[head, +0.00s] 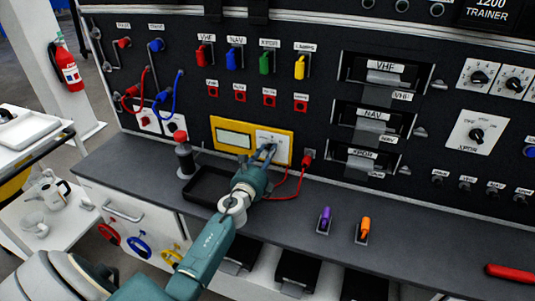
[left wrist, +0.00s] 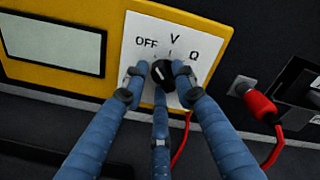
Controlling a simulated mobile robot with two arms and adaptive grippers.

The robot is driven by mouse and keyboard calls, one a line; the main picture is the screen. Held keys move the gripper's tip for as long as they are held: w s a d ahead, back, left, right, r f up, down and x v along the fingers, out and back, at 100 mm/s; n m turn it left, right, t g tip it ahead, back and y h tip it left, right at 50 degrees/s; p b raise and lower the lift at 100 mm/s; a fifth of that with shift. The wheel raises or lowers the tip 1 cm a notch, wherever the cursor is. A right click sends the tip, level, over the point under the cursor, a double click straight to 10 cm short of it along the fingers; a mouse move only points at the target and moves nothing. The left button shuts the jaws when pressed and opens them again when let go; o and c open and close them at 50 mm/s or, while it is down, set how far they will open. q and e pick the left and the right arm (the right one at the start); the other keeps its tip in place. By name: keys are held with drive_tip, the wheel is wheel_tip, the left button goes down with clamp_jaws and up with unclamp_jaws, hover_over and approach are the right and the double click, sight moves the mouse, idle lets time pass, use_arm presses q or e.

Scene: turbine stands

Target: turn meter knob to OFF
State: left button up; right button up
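The yellow meter (head: 228,151) is set in the black panel, with a grey screen and a white dial plate. In the left wrist view the dial plate (left wrist: 150,27) reads OFF at left, V at top and Ω at right. The black knob (left wrist: 163,76) sits below these labels; its pointer is not clear. My left gripper (head: 268,150) is at the dial, its three blue fingers around the knob. I cannot tell whether they press on it.
A red plug (head: 308,156) with a red cable is just right of the meter. A red-topped post (head: 181,145) and a black tray (head: 208,187) stand on the grey counter (head: 410,215). Purple (head: 325,215) and orange (head: 366,225) handles are farther right.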

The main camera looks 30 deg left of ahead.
use_arm(q)
drive_tip(key=shift+o, duration=0.5)
drive_tip(key=v, duration=1.2)
